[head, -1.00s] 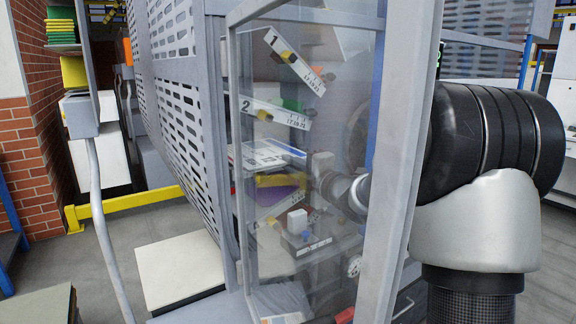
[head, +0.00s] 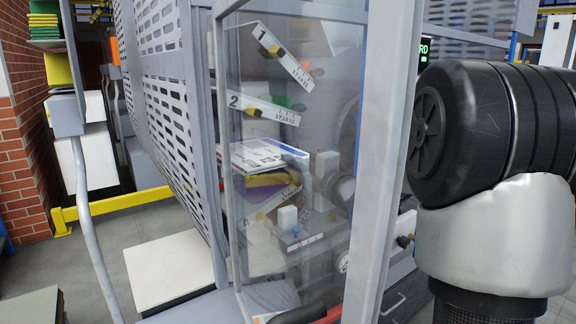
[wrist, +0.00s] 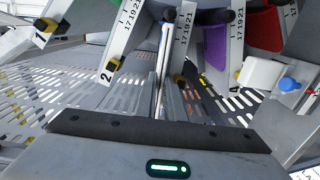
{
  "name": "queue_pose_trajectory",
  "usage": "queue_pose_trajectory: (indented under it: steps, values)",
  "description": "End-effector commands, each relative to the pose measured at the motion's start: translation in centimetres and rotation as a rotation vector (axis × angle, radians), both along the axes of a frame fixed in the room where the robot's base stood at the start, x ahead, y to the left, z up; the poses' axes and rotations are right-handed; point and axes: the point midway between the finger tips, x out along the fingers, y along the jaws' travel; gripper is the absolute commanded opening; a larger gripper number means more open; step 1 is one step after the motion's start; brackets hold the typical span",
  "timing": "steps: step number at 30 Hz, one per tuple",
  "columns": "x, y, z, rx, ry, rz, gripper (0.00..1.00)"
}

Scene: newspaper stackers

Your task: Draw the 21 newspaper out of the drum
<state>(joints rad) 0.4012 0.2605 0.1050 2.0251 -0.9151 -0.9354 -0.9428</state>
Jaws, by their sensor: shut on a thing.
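A newspaper (head: 262,153) with white and blue pages shows through the clear panel in the head view, lying nearly flat among the drum's parts. In the wrist view a thin white-blue edge, likely the same newspaper (wrist: 164,45), runs up from between my fingers. My gripper (wrist: 169,100) is shut on it; in the head view my gripper (head: 312,163) is at the newspaper's right end, blurred by the panel. The drum's numbered arms, 1 (head: 285,56) and 2 (head: 265,108), carry scales and yellow-black sliders. The number of the held newspaper cannot be read.
A grey-framed clear panel (head: 385,150) stands between the head camera and the drum. A perforated guard (head: 165,100) is to its left. Purple (wrist: 215,45) and red (wrist: 264,28) pieces and a white block (wrist: 262,72) with a blue knob sit close to my gripper.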

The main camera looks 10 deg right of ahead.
Motion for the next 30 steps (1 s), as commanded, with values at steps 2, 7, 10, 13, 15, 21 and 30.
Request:
queue_pose_trajectory:
  steps: [2,7,10,13,15,21,30]
  values:
    - [-0.4,-0.2,0.0,0.001,-0.002,-0.001,0.00]
    - [-1.2,-0.5,0.1,0.000,-0.003,-0.001,0.00]
    - [-1.6,-0.7,0.0,-0.001,-0.001,0.000,0.00]
    - [-1.9,-0.8,0.0,0.000,-0.001,0.000,0.00]
    - [-2.0,-0.8,0.1,0.000,-0.001,0.000,0.00]
    - [-3.0,-1.3,0.0,0.001,-0.002,-0.002,0.00]
    - [-5.8,-2.5,0.0,0.000,-0.002,-0.002,0.00]
